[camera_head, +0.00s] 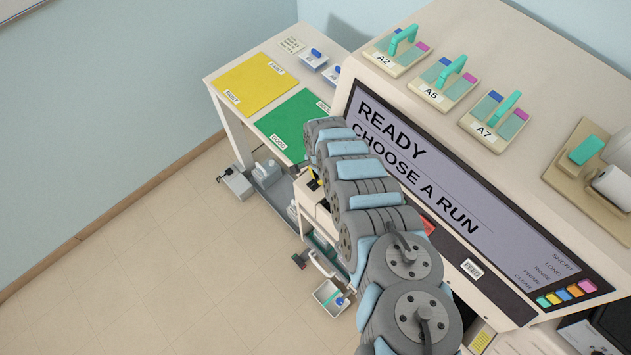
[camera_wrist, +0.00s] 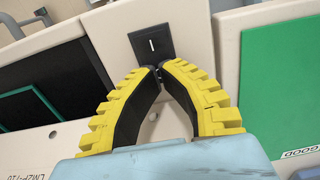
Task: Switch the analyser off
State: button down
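The analyser (camera_head: 470,150) is a large cream machine with a lit screen (camera_head: 425,155) reading "READY CHOOSE A RUN". In the wrist view, a black rocker switch (camera_wrist: 152,43) with a white "I" mark sits on a cream panel. My gripper (camera_wrist: 160,68) has its two yellow-ridged fingers brought together at the tips, with nothing seen between them. The tips overlap the lower part of the switch; I cannot tell whether they touch it. In the head view my arm hides the switch and most of the gripper.
A side table holds a yellow mat (camera_head: 257,83) and a green mat (camera_head: 292,124), which also shows in the wrist view (camera_wrist: 280,85). Slide carriers A2, A5 and A7 (camera_head: 444,85) stand on the analyser. Coloured buttons (camera_head: 566,292) line the panel's lower right. Floor at left is clear.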

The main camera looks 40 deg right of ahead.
jog(key=shift+f, duration=0.25)
jog(key=shift+r, duration=0.1)
notch_tip(320, 180, up, 7)
jog(key=p, duration=0.7)
dwell(0.5)
jog(key=shift+w, duration=0.1)
dwell(0.4)
